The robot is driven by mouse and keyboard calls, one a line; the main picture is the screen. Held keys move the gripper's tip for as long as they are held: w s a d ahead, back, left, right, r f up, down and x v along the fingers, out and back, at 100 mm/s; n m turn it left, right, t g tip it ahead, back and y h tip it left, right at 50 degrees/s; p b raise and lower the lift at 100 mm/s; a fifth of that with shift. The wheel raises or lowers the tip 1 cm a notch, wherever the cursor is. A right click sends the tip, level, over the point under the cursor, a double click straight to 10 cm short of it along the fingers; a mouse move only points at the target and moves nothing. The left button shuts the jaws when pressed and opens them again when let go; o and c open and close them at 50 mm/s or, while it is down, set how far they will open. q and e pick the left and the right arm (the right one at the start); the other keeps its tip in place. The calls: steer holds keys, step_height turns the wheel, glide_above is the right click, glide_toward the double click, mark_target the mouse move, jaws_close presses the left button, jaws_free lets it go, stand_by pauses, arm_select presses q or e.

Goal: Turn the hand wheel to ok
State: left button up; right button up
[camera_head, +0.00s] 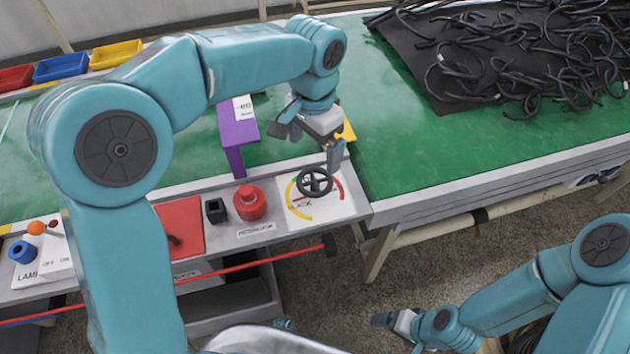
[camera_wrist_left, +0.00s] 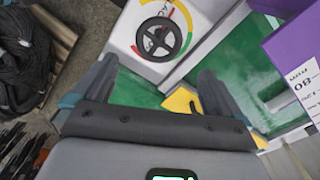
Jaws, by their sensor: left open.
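The black hand wheel (camera_head: 315,182) sits on a white panel (camera_head: 298,214) at the right end of the grey console. A yellow, red and green arc runs around the wheel; I cannot read its pointer or labels. The wheel also shows at the top middle of the left wrist view (camera_wrist_left: 158,40). My left gripper (camera_head: 308,146) is open and empty, just behind and above the wheel, apart from it. In the left wrist view its fingers (camera_wrist_left: 157,72) stand below the wheel. My right gripper (camera_head: 392,322) is low at the front right, far from the wheel; its jaw gap is unclear.
A red button (camera_head: 249,203), a black square socket (camera_head: 216,211) and a red plate (camera_head: 180,226) lie left of the wheel. A purple bracket (camera_head: 237,134) stands behind the console. Black hoses (camera_head: 515,55) lie in a heap at the back right. Green table in front of them is clear.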

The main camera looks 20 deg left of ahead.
mark_target(315, 180)
arm_select(q)
step_height(315, 180, down, 13)
steer(key=shift+d+f+b, duration=0.1)
steer(key=shift+b, duration=0.75)
steer(key=c, duration=0.8)
